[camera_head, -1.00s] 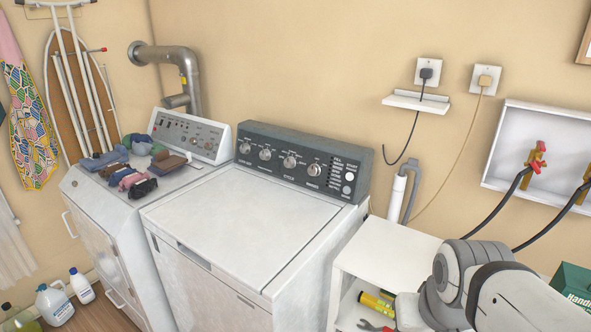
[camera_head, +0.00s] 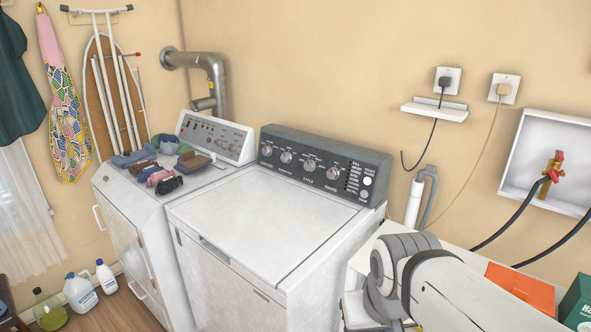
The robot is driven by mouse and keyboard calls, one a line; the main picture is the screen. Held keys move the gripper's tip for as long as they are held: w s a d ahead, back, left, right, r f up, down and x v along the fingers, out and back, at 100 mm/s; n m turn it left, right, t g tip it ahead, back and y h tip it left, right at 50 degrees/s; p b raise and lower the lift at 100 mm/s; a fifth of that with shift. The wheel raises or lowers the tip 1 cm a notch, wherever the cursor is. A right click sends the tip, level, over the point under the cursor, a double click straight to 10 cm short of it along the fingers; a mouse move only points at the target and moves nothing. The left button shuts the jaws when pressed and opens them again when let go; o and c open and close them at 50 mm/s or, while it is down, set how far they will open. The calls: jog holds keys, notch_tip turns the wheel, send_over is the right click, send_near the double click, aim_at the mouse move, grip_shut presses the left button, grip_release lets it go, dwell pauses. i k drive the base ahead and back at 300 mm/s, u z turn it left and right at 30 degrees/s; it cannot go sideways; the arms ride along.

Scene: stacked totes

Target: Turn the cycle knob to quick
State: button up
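The white top-loading washer (camera_head: 255,212) stands in the middle of the view with its lid shut. Its dark control panel (camera_head: 350,164) carries a row of round silver knobs. The cycle knob (camera_head: 309,165) appears to be the third from the left, above the small word CYCLE. Its pointer and markings are too small to read. My arm shows at the lower right, in front of the white shelf unit and well to the right of the panel. My gripper is out of view.
A dryer (camera_head: 137,224) with folded clothes (camera_head: 160,172) on top stands left of the washer. An orange box (camera_head: 520,287) lies at the right, near a green box (camera_head: 577,305). Bottles (camera_head: 80,293) stand on the floor at left. The washer lid is clear.

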aim_at(309, 165)
jog(key=z, duration=0.05)
jog(key=i, duration=1)
jog(key=u, duration=0.05)
